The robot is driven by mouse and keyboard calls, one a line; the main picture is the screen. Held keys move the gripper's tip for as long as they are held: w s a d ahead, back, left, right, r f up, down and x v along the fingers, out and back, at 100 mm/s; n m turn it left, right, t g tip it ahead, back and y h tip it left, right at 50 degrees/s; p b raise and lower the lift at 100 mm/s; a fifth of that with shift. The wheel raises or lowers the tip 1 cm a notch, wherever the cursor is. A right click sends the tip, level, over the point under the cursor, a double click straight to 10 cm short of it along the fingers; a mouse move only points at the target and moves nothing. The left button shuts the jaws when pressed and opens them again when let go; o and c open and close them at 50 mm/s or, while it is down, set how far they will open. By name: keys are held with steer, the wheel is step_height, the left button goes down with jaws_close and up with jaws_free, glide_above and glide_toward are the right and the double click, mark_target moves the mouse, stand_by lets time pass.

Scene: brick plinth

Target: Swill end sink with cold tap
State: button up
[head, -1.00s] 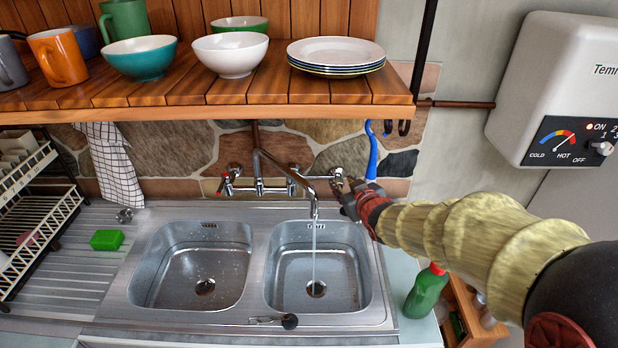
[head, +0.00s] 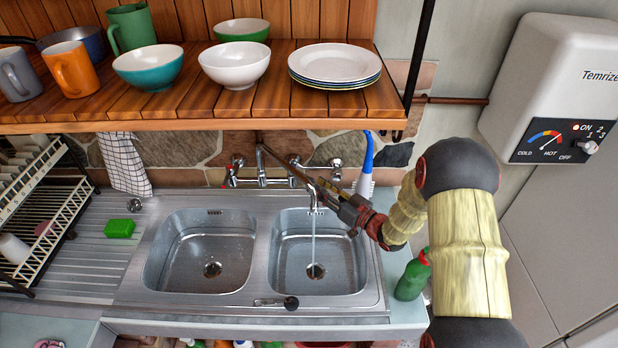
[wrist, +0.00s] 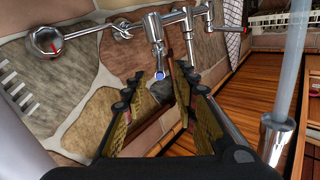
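The steel double sink has a left basin (head: 172,268) and a right basin (head: 345,262). Water (head: 314,245) runs from the spout into the right basin; the stream also shows in the wrist view (wrist: 288,70). The wall tap has a left handle (head: 235,168) with red on it and a right handle (head: 337,163). In the upside-down wrist view, a handle with a red mark (wrist: 45,40) is at upper left. My gripper (head: 322,188) is beside the spout, below the right handle. Its fingers (wrist: 173,74) are apart, with nothing held between them.
A wooden shelf (head: 200,118) with bowls, mugs and plates overhangs the tap. A blue brush (head: 368,150) stands right of the tap. A green bottle (head: 412,275) stands right of the sink. A green sponge (head: 120,228) and dish rack (head: 50,235) are left.

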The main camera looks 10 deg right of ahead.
steer(key=x, duration=0.5)
steer(key=c, duration=0.3)
steer(key=c, duration=0.4)
jaws_close()
